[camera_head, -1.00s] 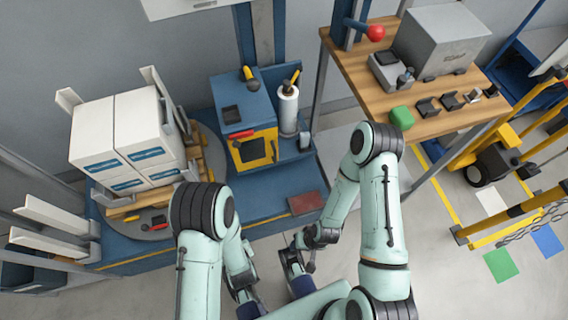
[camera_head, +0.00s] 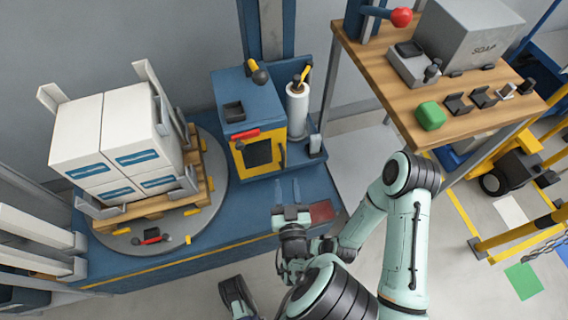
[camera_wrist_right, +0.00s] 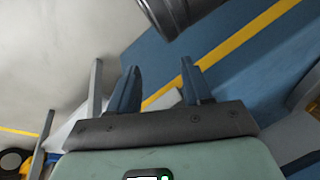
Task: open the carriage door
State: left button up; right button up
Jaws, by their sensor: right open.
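The carriage (camera_head: 236,91) is a blue box behind the low blue base, in the middle of the head view. Its door (camera_head: 240,166) has a yellow frame and dark window, and looks shut against the box's front. A red handle (camera_head: 245,133) sits along the door's top edge. My right gripper (camera_wrist_right: 158,66) is open and empty in the wrist view, near the yellow-striped base edge; the door is not visible there.
White cartons (camera_head: 105,150) stand on a pallet on the round turntable at left. A white film roll (camera_head: 297,110) stands right of the carriage. A wooden bench (camera_head: 375,75) is at upper right.

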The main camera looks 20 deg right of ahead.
aim_at(283, 161)
pick_arm(q)
jog(key=w, duration=0.4)
jog(key=w+d+b, duration=0.1)
jog(key=w, duration=0.1)
jog(key=shift+w+f, duration=0.1)
jog(key=shift+w, duration=0.05)
jog(key=shift+w+d, duration=0.15)
jog(key=shift+w, duration=0.5)
pick_arm(e)
jog(key=shift+s+d+f, duration=0.15)
jog(key=shift+s+f, duration=0.2)
jog(key=shift+f, duration=0.25)
jog(key=shift+s+d+f, duration=0.15)
jog(key=shift+s+f, duration=0.2)
jog(key=shift+f, duration=0.25)
pick_arm(q)
grip_shut()
